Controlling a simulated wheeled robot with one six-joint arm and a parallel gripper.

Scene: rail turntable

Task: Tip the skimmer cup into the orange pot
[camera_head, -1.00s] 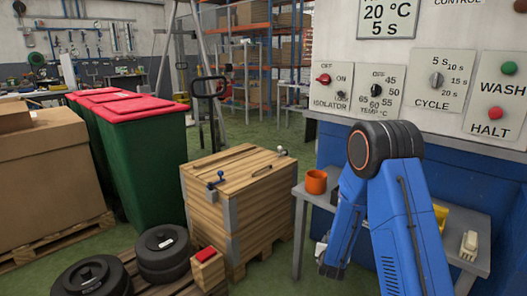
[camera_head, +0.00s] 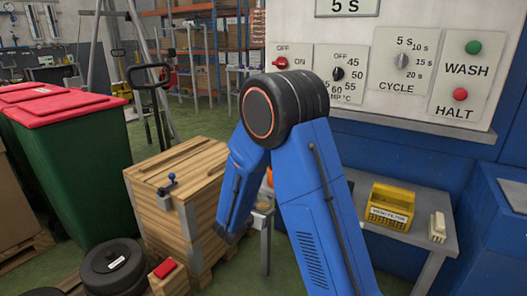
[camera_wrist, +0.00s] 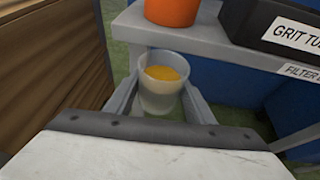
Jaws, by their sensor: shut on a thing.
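The skimmer cup (camera_wrist: 160,98) is a translucent whitish cup with yellow-orange contents. In the wrist view it stands about upright between the fingers of my gripper (camera_wrist: 161,92), which is shut on it. In the head view a small part of the cup (camera_head: 263,207) shows beside my arm. The orange pot (camera_wrist: 172,12) stands on the grey side table (camera_wrist: 205,42), just beyond and above the cup, apart from it; its top is cut off by the frame. In the head view my arm hides nearly all of the pot.
A black labelled box (camera_wrist: 280,30) lies on the table right of the pot. A yellow filter bin (camera_head: 391,207) and a pale bottle-like item (camera_head: 437,227) are farther right. A wooden crate (camera_head: 180,190) stands left of my gripper. The blue washer with its panel (camera_head: 400,75) is behind.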

